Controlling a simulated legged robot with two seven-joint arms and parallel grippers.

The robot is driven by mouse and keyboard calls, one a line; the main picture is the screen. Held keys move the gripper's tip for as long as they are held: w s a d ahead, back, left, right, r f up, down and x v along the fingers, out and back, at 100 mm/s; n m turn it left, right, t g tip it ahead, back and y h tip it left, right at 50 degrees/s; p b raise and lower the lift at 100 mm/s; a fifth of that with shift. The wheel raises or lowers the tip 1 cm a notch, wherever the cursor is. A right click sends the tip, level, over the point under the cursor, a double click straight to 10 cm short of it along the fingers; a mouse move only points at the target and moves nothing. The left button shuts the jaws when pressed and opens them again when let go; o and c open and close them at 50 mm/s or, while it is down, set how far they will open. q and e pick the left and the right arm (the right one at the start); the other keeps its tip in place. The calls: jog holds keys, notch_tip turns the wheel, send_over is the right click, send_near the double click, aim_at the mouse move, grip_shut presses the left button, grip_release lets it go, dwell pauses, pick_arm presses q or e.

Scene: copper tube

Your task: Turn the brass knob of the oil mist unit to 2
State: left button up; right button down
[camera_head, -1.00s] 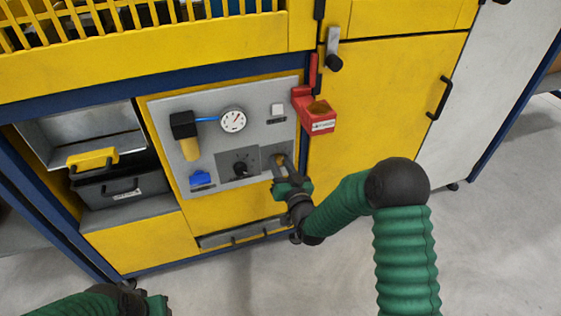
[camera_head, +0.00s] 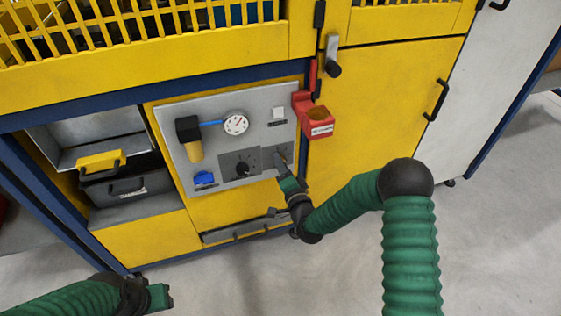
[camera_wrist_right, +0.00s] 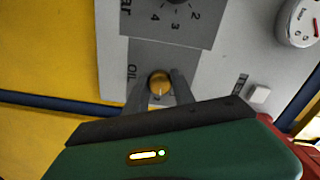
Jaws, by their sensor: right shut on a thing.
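The oil mist unit (camera_head: 265,152) is a grey plate at the lower right of the panel; the wrist view shows its plate lettered "OIL" (camera_wrist_right: 131,73). The brass knob (camera_wrist_right: 159,79) is round and shows between the right gripper's fingers in the wrist view; in the head view the gripper hides it. My right gripper (camera_head: 279,158) is at the plate, its two grey fingers shut on the knob from both sides. The knob's pointer and the scale around it cannot be read. My left gripper (camera_head: 160,297) is low at the left, away from the panel; its jaws are unclear.
Beside the unit is a black regulator knob (camera_head: 242,169) with a numbered scale. Above are a gauge (camera_head: 235,123) and a filter (camera_head: 190,138). A red holder (camera_head: 317,116) juts out at the panel's upper right. Open floor (camera_head: 330,270) lies in front.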

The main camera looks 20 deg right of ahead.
jog(key=shift+d+f+m+p, duration=0.15)
jog(key=shift+m+p, duration=0.2)
jog(key=shift+m, duration=0.75)
jog(key=c, duration=1.1)
grip_release()
jog(key=shift+o, duration=0.2)
jog(key=shift+s, duration=0.1)
jog(key=s+p, duration=0.4)
jog(key=s, duration=1.2)
jog(key=shift+s+d, duration=0.35)
